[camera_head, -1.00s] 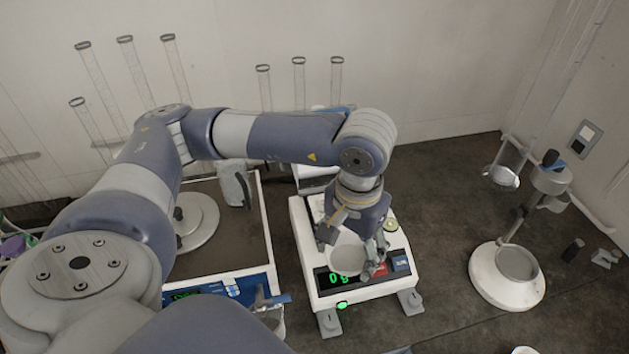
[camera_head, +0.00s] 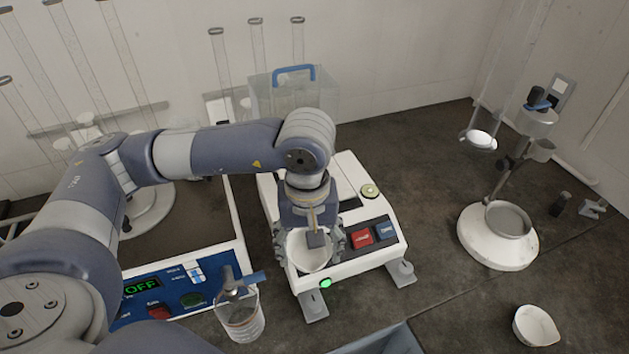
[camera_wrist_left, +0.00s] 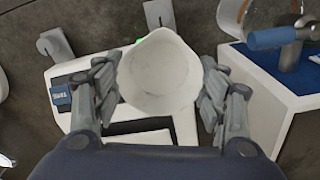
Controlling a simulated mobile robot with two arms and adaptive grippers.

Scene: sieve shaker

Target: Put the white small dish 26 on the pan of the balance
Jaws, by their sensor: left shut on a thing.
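A small white dish with a pouring lip (camera_head: 306,254) is held between the fingers of my left gripper (camera_head: 309,246). In the left wrist view the dish (camera_wrist_left: 159,75) sits between the two fingers (camera_wrist_left: 157,95), its open side facing the camera and looking empty. No number on it can be read. The white balance (camera_head: 372,232), with red and blue buttons, is beneath and behind the gripper. The dish appears over the balance's front part; whether it touches is unclear. My arm and the dish hide the display and much of the pan area. My right gripper is out of view.
A blue-fronted shaker (camera_head: 187,284) reading OFF stands left, with a glass beaker (camera_head: 240,318) before it. A second white dish (camera_head: 536,327) lies at front right. A white-based stand (camera_head: 497,244) is at right. A clear box with a blue handle (camera_head: 293,90) stands behind the balance.

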